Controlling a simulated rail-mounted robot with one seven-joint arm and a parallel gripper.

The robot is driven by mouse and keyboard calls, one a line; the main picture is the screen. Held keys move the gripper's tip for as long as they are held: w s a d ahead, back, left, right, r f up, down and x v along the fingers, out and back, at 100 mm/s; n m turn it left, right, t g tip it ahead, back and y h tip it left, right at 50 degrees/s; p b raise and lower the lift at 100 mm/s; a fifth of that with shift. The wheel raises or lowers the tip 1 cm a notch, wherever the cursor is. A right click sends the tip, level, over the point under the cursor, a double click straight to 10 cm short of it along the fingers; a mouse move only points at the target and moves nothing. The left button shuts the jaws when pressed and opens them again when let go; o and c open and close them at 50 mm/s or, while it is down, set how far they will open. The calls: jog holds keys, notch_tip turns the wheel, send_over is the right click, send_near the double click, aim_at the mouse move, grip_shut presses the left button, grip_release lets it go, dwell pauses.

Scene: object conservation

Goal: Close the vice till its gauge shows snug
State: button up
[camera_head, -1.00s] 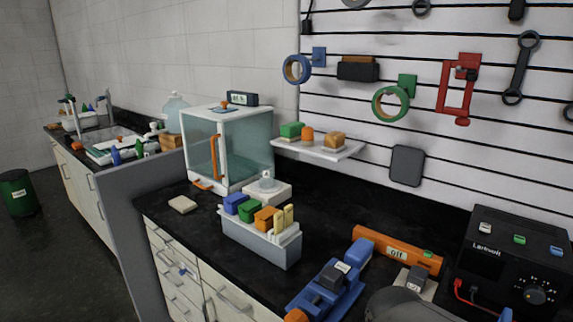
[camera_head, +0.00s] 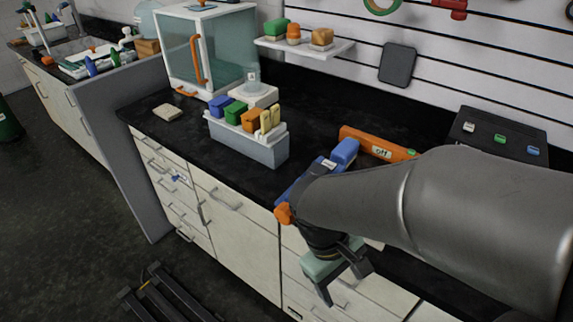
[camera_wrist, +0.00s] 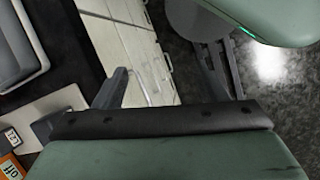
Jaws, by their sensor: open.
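The blue vice (camera_head: 345,151) stands on the black bench top, mostly hidden behind my arm. Its orange handle end (camera_head: 283,213) shows at the bench's front edge, just left of my wrist. A small pale label on the vice (camera_head: 329,163) is too small to read, and I cannot tell how far apart the vice jaws are. My gripper (camera_head: 345,278) is open and empty, in front of the drawers and below the bench edge, apart from the handle. In the wrist view its two fingers (camera_wrist: 166,88) stand apart with drawer fronts between them.
An orange labelled bar (camera_head: 376,149) lies behind the vice. A grey rack (camera_head: 250,147) with coloured blocks stands left of it. A black power unit (camera_head: 500,136) is at the right, partly behind my arm.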

jog(key=w+a+f+n+h, duration=0.2)
jog(key=a+n+h, duration=0.1)
jog(key=n+h, duration=0.15)
jog(key=n+t+h+b, duration=0.2)
jog(key=n+t+h, duration=0.2)
jog(key=n+t, duration=1.2)
send_near(281, 219)
jog(key=shift+y, duration=0.25)
jog(key=x, duration=0.5)
jog(key=p+x, duration=0.1)
jog(key=x, duration=0.5)
jog(key=shift+d+r, duration=0.1)
jog(key=shift+r, duration=0.15)
